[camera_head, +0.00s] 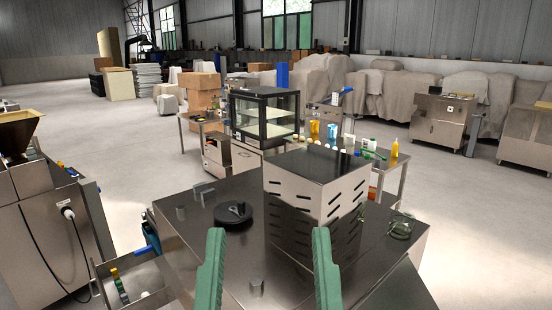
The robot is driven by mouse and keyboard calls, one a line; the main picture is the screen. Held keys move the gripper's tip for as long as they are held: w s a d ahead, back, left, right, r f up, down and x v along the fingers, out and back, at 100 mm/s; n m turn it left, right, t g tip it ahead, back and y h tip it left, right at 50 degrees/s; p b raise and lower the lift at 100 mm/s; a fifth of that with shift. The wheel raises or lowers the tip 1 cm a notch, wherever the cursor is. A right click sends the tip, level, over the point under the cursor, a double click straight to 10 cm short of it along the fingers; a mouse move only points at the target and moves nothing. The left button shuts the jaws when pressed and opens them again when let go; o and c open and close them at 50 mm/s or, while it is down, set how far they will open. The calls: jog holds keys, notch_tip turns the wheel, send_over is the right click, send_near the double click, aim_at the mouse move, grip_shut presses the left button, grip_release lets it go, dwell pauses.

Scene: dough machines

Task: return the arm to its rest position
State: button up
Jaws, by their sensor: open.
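My gripper (268,232) shows at the bottom middle of the head view as two green fingers pointing up and away. The fingers stand wide apart, with nothing between them. They are in front of and above a steel machine top (190,245). The rest of my arm is out of view. A slotted steel box (310,190) with a dark top stands on the machine just beyond the fingers, and the right finger overlaps its lower part in the picture. Whether either finger touches anything cannot be told.
A round black knob (233,213) and small metal posts stick up from the machine top. A steel hopper machine (45,220) stands at the left. A glass cabinet (264,117) and a table with bottles are behind. Open floor (110,140) lies at the back left.

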notch_tip(320, 180, up, 30)
jog(key=p, duration=2.5)
jog(key=shift+w, duration=0.25)
